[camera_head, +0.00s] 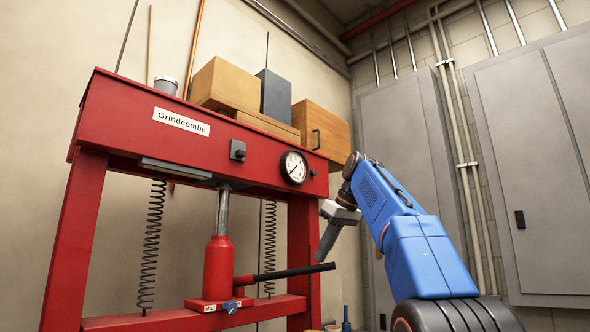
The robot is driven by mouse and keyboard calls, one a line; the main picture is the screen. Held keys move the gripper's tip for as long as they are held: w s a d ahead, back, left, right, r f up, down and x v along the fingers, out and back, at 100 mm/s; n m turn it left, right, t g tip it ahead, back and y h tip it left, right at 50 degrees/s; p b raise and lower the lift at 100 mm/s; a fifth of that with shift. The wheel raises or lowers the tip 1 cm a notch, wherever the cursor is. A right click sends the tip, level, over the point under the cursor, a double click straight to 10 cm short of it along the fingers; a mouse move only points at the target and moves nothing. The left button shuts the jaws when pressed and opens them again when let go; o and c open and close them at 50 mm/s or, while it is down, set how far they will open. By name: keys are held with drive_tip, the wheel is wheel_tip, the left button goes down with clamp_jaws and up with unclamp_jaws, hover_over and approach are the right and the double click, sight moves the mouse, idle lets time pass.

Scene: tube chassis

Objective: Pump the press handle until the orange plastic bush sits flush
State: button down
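The red press (170,120) stands at left, with a name plate reading "Grindcombe". A red bottle jack (218,268) stands upright on its lower crossbar, its steel ram reaching up to the top beam. The press handle (295,271) is a dark rod running right from the jack's base, tilted slightly up to its free end. My gripper (320,260) points down with its tip close to the handle's outer end; I cannot tell whether they touch. The fingers overlap in this view, so their opening is unclear. The orange plastic bush is not in view.
A pressure gauge (294,167) is on the top beam, and a blue knob (230,307) at the jack's base. Boxes (228,85) stand on the beam. Springs (152,245) hang on both sides of the jack. Grey cabinets (535,170) stand along the right wall.

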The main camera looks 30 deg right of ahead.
drive_tip(key=shift+f, duration=6.05)
drive_tip(key=shift+r, duration=6.95)
drive_tip(key=shift+f, duration=7.2)
drive_tip(key=shift+r, duration=7)
drive_tip(key=shift+f, duration=0.1)
